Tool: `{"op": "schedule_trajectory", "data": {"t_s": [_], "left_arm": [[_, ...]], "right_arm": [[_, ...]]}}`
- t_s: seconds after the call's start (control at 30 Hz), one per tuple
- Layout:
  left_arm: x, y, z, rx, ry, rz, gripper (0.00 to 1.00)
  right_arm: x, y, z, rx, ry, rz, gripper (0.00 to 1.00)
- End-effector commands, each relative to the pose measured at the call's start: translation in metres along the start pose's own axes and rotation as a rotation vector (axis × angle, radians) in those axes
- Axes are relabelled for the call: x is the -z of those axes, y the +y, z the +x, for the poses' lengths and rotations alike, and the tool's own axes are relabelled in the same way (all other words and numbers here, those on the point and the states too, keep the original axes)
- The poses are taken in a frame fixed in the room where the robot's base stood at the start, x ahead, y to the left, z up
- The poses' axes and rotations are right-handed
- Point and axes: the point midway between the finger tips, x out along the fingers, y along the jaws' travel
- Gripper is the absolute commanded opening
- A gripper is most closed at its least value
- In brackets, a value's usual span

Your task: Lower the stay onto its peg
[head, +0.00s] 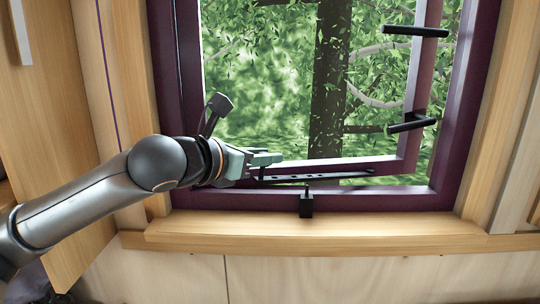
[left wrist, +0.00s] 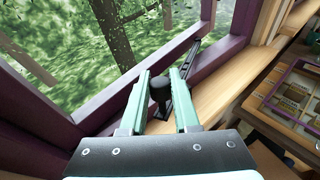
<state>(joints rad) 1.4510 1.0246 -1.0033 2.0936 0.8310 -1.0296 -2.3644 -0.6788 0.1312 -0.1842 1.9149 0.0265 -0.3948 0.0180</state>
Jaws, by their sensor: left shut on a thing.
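The stay (head: 330,176) is a thin black bar with holes. It lies nearly level along the bottom of the window opening in the head view. The peg (head: 306,204) is a small black block with an upright pin on the lower purple frame. The bar crosses just above the pin tip in the picture; I cannot tell their gap in depth. My left gripper (head: 266,159), with green fingers, is at the stay's left end, left of the peg. In the left wrist view my left gripper (left wrist: 163,76) is shut on a black knob (left wrist: 160,89) of the stay. My right gripper is not in view.
The purple window sash (head: 345,168) stands open outward, with two black handles (head: 412,123) on its right side. A wooden sill (head: 380,222) runs below the frame and is clear. A tray with small items (left wrist: 298,92) is at the right in the wrist view.

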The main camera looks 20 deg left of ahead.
Motion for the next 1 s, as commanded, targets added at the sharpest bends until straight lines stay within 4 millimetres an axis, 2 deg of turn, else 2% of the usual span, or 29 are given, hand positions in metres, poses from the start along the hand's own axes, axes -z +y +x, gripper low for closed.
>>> {"op": "schedule_trajectory", "data": {"t_s": [0.03,0.3,0.5,0.63,0.93,0.97,1.0], "left_arm": [[0.017,0.001,0.002,-0.002,-0.018,-0.007,0.0],[0.052,0.001,0.002,0.002,-0.122,-0.049,0.0],[0.066,0.002,0.003,0.005,-0.174,-0.07,0.0],[0.067,0.001,0.002,0.007,-0.186,-0.075,0.0],[0.069,0.001,0.003,0.009,-0.178,-0.077,0.0],[0.07,0.0,0.003,0.009,-0.177,-0.078,0.33],[0.069,0.0,0.003,0.009,-0.177,-0.077,0.37]], "right_arm": [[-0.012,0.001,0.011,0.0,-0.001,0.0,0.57],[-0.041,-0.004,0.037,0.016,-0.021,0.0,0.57],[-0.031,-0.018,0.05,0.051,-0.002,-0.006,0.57],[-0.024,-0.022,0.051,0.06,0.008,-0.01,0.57],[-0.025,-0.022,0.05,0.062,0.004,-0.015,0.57],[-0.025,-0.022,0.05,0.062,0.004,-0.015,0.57],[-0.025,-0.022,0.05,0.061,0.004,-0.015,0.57]]}}
